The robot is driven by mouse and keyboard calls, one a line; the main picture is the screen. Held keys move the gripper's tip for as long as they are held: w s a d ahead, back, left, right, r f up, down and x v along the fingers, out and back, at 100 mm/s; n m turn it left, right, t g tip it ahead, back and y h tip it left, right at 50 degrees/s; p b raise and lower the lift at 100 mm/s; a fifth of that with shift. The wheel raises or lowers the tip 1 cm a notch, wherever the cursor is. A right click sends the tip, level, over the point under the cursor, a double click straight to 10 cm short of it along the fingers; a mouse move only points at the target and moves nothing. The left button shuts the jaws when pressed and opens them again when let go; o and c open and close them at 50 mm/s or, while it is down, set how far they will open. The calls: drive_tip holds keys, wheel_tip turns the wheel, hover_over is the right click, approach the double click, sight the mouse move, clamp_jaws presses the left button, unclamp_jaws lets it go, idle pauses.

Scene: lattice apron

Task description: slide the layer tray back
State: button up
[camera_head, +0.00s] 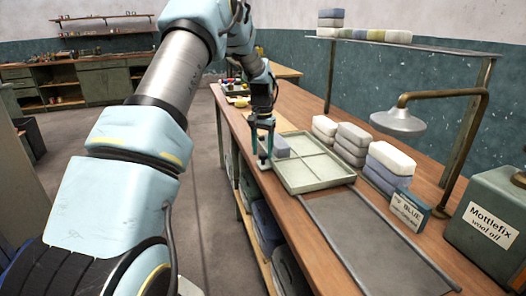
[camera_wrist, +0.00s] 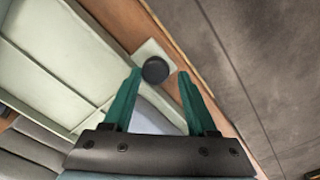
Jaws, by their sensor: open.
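The layer tray (camera_head: 322,184) is a pale green, shallow tray with cross dividers, lying on the wooden bench. It also shows in the wrist view (camera_wrist: 62,62), at the left. A black round knob (camera_wrist: 155,70) on a pale square plate (camera_wrist: 149,52) sits at the tray's side, near the bench edge. My gripper (camera_head: 261,156) points down at the tray's left side in the head view. In the wrist view its two green fingers (camera_wrist: 159,74) are apart, with the knob between or just beyond their tips. I cannot tell whether they touch it. The fingers hold nothing visible.
A grey plate with side rails (camera_head: 385,245) lies bare in front of the tray. Stacked wool-like blocks (camera_head: 391,158), a blue box (camera_head: 408,210), a lamp (camera_head: 398,122) and a green canister (camera_head: 487,222) stand along the right.

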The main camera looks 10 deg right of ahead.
drive_tip(key=shift+o, duration=0.8)
drive_tip(key=shift+s, duration=0.15)
wheel_tip(320, 180, up, 11)
drive_tip(key=b, duration=0.2)
drive_tip(key=shift+f, duration=0.15)
drive_tip(key=shift+a, duration=0.1)
drive_tip(key=s+a+f+n, duration=0.3)
drive_tip(key=s+a, duration=0.9)
drive_tip(key=s, duration=0.1)
drive_tip(key=s+a+f+n+t, duration=0.1)
drive_tip(key=s+a+f+n, duration=0.2)
drive_tip(key=s+a, duration=0.9)
drive_tip(key=shift+s+a+f+n, duration=0.15)
drive_tip(key=shift+s+f+n, duration=0.25)
drive_tip(key=shift+s, duration=0.3)
drive_tip(key=shift+r, duration=0.1)
